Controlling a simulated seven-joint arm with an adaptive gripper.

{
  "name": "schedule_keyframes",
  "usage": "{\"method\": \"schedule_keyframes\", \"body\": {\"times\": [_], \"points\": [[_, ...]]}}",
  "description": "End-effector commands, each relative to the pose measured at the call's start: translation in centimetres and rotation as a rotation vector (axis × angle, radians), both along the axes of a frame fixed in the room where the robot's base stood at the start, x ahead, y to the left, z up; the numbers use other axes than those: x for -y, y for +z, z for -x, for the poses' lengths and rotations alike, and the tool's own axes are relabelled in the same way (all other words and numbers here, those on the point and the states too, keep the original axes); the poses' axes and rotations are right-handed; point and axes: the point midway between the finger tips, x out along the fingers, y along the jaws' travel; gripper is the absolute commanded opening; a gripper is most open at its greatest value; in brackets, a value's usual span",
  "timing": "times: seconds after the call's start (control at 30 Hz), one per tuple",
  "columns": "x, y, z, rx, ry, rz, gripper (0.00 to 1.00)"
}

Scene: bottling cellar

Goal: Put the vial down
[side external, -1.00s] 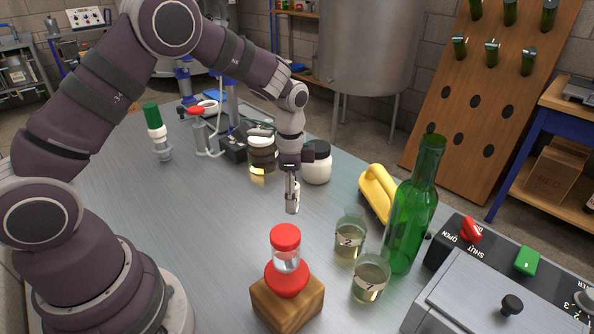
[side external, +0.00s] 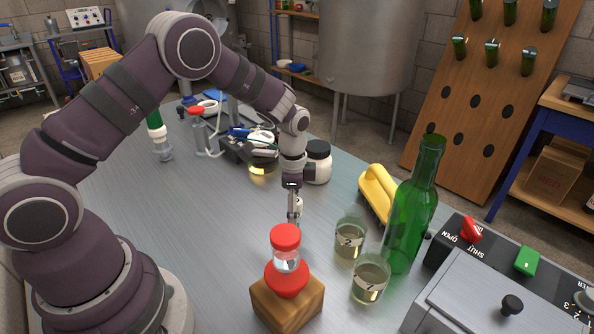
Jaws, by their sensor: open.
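A small clear glass vessel (side external: 286,261), which looks like the vial, stands upright between a red cap (side external: 285,236) and a red base (side external: 286,278) on a wooden block (side external: 287,305). My gripper (side external: 294,218) points down, just behind and above the red cap in the picture. It is open; I see nothing held in it. Its fingertips are partly hidden behind the cap, and I cannot tell whether they touch it.
Two labelled glasses of pale liquid (side external: 350,238) (side external: 370,279), a green bottle (side external: 415,205) and a yellow-handled object (side external: 378,192) stand to the right. A white jar with a dark lid (side external: 317,162) stands behind my gripper. The left of the metal table (side external: 190,215) is clear.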

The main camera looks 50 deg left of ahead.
Motion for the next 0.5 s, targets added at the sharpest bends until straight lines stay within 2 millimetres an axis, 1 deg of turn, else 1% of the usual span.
{"method": "schedule_keyframes", "body": {"times": [0.13, 0.23, 0.37, 0.5], "points": [[0.0, 0.2, 0.0, 0.000, 0.000, 0.000, 0.53], [0.0, 1.5, -0.1, 0.004, 0.000, -0.001, 0.53], [0.0, 4.6, -0.1, 0.008, 0.000, -0.001, 0.53], [0.0, 8.2, -0.1, 0.007, 0.001, -0.001, 0.53]]}}
